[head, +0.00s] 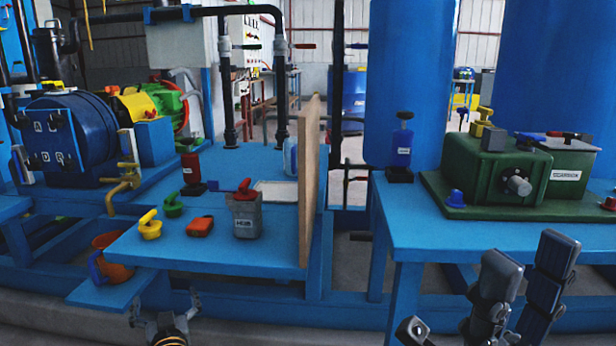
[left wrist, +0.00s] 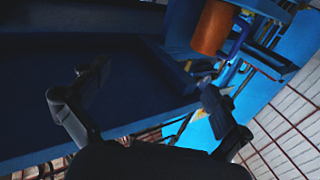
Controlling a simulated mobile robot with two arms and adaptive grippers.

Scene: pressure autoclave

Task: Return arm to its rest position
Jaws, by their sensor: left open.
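My left gripper (head: 165,304) is low at the front left in the head view, below the front edge of the blue bench (head: 225,258). In the left wrist view its two fingers (left wrist: 145,104) are spread wide with nothing between them. My right gripper (head: 528,256) is at the lower right, in front of the right blue table (head: 480,238). Its two dark fingers point up, with a gap between them and nothing held.
An orange bucket (head: 117,262) stands on a low blue shelf (head: 115,289) near my left gripper; it also shows in the left wrist view (left wrist: 213,27). A green machine (head: 500,170) sits on the right table.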

